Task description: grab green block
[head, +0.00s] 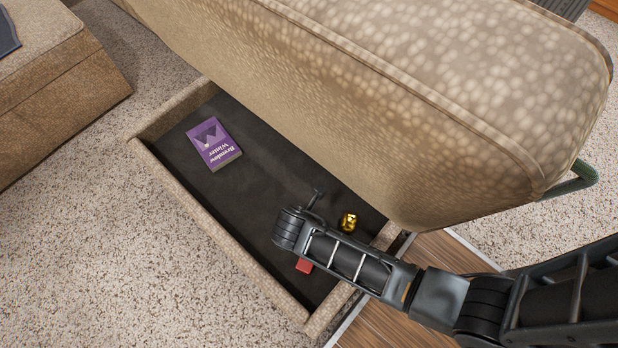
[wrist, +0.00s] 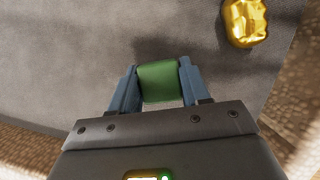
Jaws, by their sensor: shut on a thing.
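The green block (wrist: 159,83) is a small rounded block between the two fingers of my gripper (wrist: 157,84) in the wrist view. My gripper is shut on it, with a finger against each side. In the head view my arm reaches into the dark interior of an open storage box (head: 236,264) under a raised tan cushion. The green block is hidden behind my arm in that view. I cannot tell whether the block touches the floor of the box.
A gold object (head: 348,222) lies right of my gripper and also shows in the wrist view (wrist: 245,22). A red block (head: 304,266) lies beside my arm. A purple book (head: 214,144) lies at the box's far left. The tan cushion (head: 390,110) overhangs the box.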

